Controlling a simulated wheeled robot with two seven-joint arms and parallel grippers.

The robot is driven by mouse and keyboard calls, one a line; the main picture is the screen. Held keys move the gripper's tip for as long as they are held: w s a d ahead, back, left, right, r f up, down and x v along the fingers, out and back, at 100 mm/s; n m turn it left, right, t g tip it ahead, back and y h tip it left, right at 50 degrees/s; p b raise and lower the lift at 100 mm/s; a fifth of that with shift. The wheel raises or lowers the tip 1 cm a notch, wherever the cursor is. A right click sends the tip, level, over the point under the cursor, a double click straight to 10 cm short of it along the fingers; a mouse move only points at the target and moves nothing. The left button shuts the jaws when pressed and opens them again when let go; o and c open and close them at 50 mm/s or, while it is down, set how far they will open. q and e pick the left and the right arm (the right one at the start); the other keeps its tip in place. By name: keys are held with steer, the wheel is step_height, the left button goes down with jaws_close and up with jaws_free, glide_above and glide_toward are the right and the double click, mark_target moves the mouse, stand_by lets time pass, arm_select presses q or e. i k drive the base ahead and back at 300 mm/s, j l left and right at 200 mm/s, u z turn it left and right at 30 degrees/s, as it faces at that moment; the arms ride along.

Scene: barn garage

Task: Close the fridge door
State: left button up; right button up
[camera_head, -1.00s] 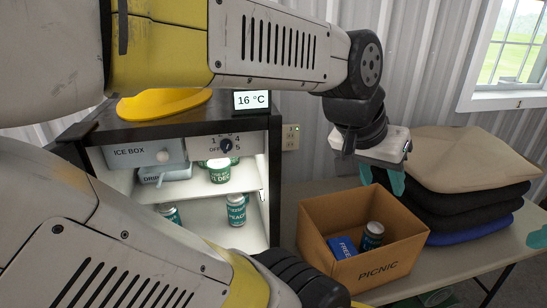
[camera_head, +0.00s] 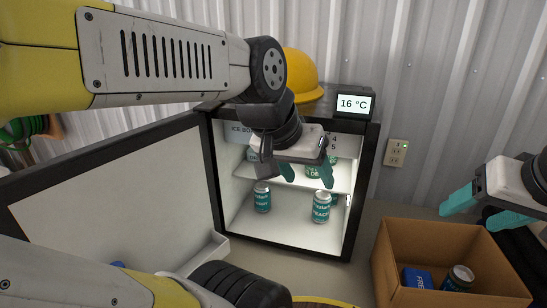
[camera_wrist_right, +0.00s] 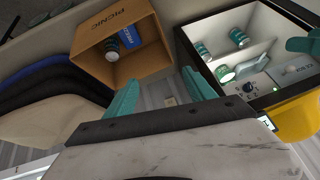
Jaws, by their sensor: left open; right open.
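The fridge (camera_head: 363,190) stands open, and its lit white interior faces me. Its door (camera_head: 110,195) has a black rim and a white inner panel with a shelf, and is swung wide open to the left. My left gripper (camera_head: 307,174) is open and empty in front of the fridge opening, hiding part of the upper shelf and ice box. It appears apart from the door. My right gripper (camera_head: 468,214) is open and empty above the cardboard box at the right. The right wrist view shows its two teal fingers (camera_wrist_right: 158,92) spread, with the fridge (camera_wrist_right: 235,55) beyond.
Cans (camera_head: 321,207) stand inside the fridge. A yellow hard hat (camera_head: 300,75) and a temperature display (camera_head: 355,103) sit on top. A cardboard box (camera_head: 395,280) holding a can (camera_head: 459,278) and a blue pack (camera_head: 416,278) stands to the right. My arm link covers the lower left.

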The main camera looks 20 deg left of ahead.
mark_target(144, 197)
steer(key=k+u, duration=0.1)
steer(key=u, duration=0.65)
steer(key=k+j+u, duration=0.25)
steer(key=k+j, duration=0.15)
steer(key=j, duration=0.25)
steer(key=k+j+u, duration=0.15)
steer(key=j, duration=0.2)
steer(key=k+j+u, duration=0.1)
steer(key=k+j, duration=0.15)
steer(key=j, duration=0.15)
steer(key=i+l, duration=0.4)
